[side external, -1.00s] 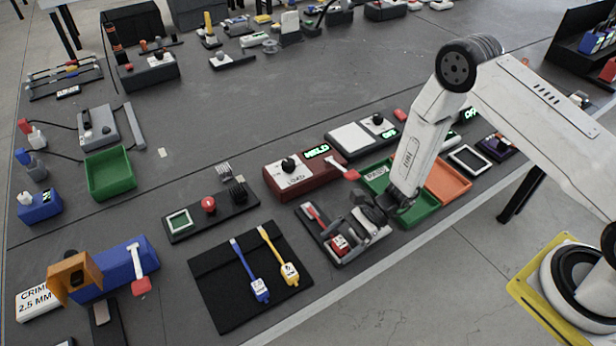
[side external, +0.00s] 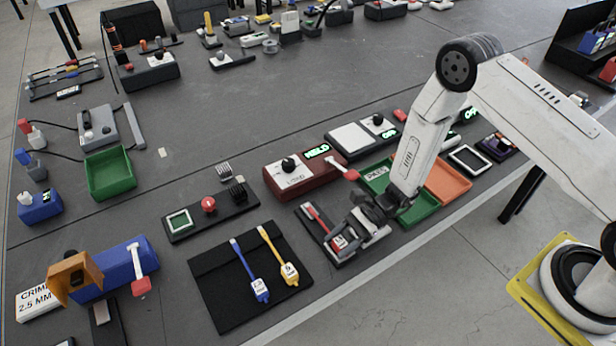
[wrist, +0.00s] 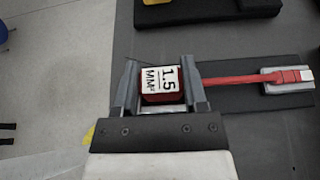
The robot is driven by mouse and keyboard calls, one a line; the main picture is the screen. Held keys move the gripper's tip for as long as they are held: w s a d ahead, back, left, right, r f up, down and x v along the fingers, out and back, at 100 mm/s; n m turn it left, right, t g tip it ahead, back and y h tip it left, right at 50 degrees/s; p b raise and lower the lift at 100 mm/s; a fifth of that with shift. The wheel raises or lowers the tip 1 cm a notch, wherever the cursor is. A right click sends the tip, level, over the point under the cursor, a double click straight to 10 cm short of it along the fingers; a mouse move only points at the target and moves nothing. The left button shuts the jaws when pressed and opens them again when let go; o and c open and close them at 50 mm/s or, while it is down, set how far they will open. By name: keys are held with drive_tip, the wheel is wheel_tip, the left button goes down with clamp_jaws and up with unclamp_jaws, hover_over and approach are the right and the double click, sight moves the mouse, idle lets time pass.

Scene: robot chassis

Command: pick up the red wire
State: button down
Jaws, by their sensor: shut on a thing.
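The red wire (wrist: 240,80) lies along a dark fixture plate (wrist: 240,101), its far end resting at a grey block (wrist: 290,82). Its near end carries a red block with a white "1.5 MM²" label (wrist: 160,79). In the wrist view my gripper (wrist: 160,80) has its two fingers on either side of this labelled block, shut on it. In the side external view the wire (side external: 318,217) shows on the fixture, and my gripper (side external: 352,230) is low over its labelled end, partly hiding it.
A black mat (side external: 220,285) with a blue wire (side external: 250,270) and a yellow wire (side external: 277,256) lies to the left. A green tray (side external: 424,208) and an orange tray (side external: 448,180) are close to my arm. A red load tester (side external: 290,178) stands behind the fixture.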

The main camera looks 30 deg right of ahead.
drive_tip(key=shift+r, duration=0.15)
drive_tip(key=shift+r, duration=0.75)
drive_tip(key=s+d+r, duration=0.4)
drive_tip(key=s+r, duration=0.7)
drive_tip(key=s, duration=0.2)
drive_tip(key=shift+d, duration=0.4)
drive_tip(key=w+d+r+m+t+h, duration=0.3)
drive_tip(key=w+d+m+t, duration=0.3)
drive_tip(key=w, duration=0.4)
drive_tip(key=w+d+r+m+t+h, duration=0.4)
drive_tip(key=w+d+r+m+t, duration=0.1)
drive_tip(key=w, duration=0.5)
drive_tip(key=shift+w+d+r+m+t, duration=0.2)
drive_tip(key=shift+d+r+m+t, duration=0.1)
drive_tip(key=shift+d+m+t, duration=0.3)
